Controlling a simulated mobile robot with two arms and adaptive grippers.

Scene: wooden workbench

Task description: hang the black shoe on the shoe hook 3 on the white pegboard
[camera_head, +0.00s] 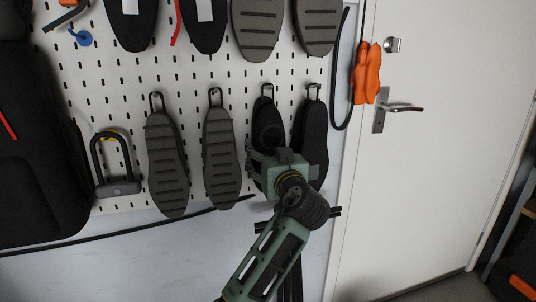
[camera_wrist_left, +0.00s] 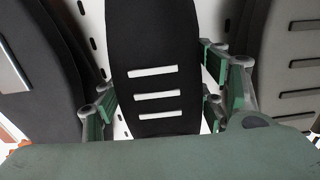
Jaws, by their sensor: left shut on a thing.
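The black shoe (camera_head: 267,124) is upright against the white pegboard (camera_head: 190,100), its top end at the third wire hook (camera_head: 267,90) of the lower row. Whether the hook carries its weight, I cannot tell. My left gripper (camera_head: 262,163) is shut on this shoe, and its hand hides the shoe's lower part in the head view. In the left wrist view the black shoe (camera_wrist_left: 153,45), with three white bars, is between the green fingers of the left gripper (camera_wrist_left: 155,103). My right gripper is not in view.
Another black shoe (camera_head: 315,135) hangs close to the right. Two grey-soled shoes (camera_head: 167,165) (camera_head: 220,160) hang to the left, beside a U-lock (camera_head: 117,170). More shoes hang above. A white door (camera_head: 440,150) with a handle (camera_head: 400,107) is at right.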

